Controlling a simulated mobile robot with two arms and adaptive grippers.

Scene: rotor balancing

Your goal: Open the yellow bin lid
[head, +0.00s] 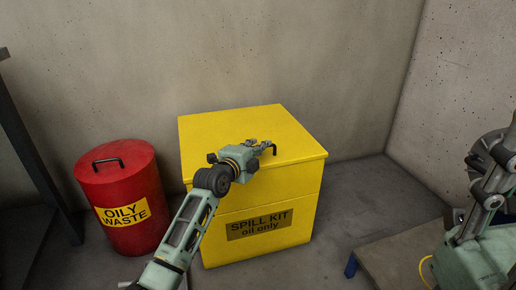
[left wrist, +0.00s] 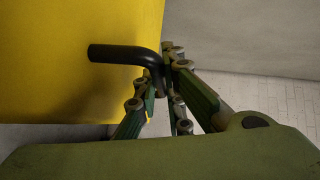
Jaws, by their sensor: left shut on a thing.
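The yellow bin (head: 275,220) stands on the floor by the back wall, with a dark "SPILL KIT oil only" label on its front. Its yellow lid (head: 225,125) lies flat on top and looks closed. The black bent handle (head: 274,149) is at the lid's front; it also shows in the left wrist view (left wrist: 118,53) against the yellow surface. My left gripper (head: 263,147) is shut on the handle, its fingers (left wrist: 165,92) around the handle's bent end. My left arm hides part of the bin's front. I cannot make out my right gripper.
A red oily waste bin (head: 118,183) with a black top handle stands left of the yellow bin. A dark frame (head: 32,150) is at the far left. A low brown-topped bench (head: 400,248) and green-grey machinery (head: 478,255) are at right. Floor between shows free room.

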